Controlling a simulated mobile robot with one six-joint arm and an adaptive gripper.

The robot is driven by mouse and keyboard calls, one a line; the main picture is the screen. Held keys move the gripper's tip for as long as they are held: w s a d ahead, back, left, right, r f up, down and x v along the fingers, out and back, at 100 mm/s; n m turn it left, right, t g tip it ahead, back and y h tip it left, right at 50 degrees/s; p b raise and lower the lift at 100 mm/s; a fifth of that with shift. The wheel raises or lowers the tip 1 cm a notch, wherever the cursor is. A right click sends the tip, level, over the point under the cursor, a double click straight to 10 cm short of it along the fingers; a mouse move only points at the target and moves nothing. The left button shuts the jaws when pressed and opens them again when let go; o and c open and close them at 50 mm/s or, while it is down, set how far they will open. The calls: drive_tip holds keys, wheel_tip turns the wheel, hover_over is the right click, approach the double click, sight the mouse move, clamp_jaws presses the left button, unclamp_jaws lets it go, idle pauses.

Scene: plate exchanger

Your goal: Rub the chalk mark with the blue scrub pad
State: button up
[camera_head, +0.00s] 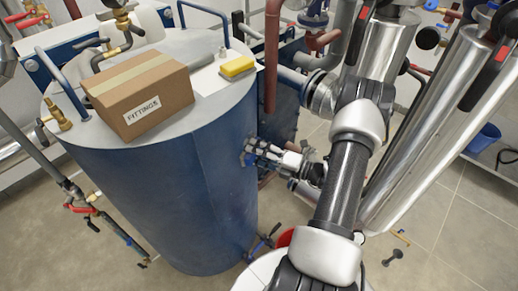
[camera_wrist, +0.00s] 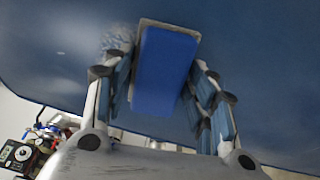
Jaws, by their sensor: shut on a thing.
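My gripper (camera_wrist: 165,100) is shut on the blue scrub pad (camera_wrist: 165,70), a blue block with a grey edge at its far end. The pad's far end is at or very near the curved blue tank wall (camera_wrist: 260,60); I cannot tell whether it touches. The chalk mark (camera_wrist: 117,38) is a pale, scribbled patch on the wall, just left of the pad's far end and partly behind the left finger. In the head view my gripper (camera_head: 256,150) is at the right side of the blue tank (camera_head: 170,190). The chalk mark is not visible there.
On the tank top are a cardboard box (camera_head: 140,92) marked FITTINGS and a yellow sponge (camera_head: 237,68). A brown vertical pipe (camera_head: 271,60) and a flanged pipe (camera_head: 300,80) are close above my gripper. Shiny columns (camera_head: 425,130) stand to the right.

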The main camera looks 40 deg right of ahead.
sight(251, 161)
drive_tip(key=shift+s+a+p, duration=0.3)
drive_tip(key=shift+s+a, duration=0.05)
drive_tip(key=shift+a, duration=0.55)
drive_tip(key=shift+s+a+p, duration=0.3)
drive_tip(key=shift+s+a, duration=0.05)
drive_tip(key=shift+a, duration=0.5)
drive_tip(key=shift+s+d+r+p, duration=0.1)
drive_tip(key=shift+r+p, duration=1.2)
drive_tip(key=shift+r, duration=0.25)
drive_tip(key=w+d+b, duration=0.1)
drive_tip(key=w+d, duration=0.2)
drive_tip(key=d, duration=0.3)
drive_tip(key=shift+d, duration=0.4)
drive_tip(key=shift+s+a+f+p, duration=0.1)
drive_tip(key=shift+s+a+p, duration=0.4)
drive_tip(key=shift+a, duration=0.65)
drive_tip(key=shift+s+a+r+p, duration=0.1)
drive_tip(key=shift+s+a+p, duration=0.35)
drive_tip(key=shift+a, duration=0.7)
drive_tip(key=shift+s+a+f+p, duration=0.1)
drive_tip(key=shift+s+a+p, duration=0.35)
drive_tip(key=shift+a, duration=0.7)
drive_tip(key=shift+s+d, duration=0.1)
drive_tip(key=shift+s, duration=0.05)
drive_tip(key=shift+v, duration=2.9)
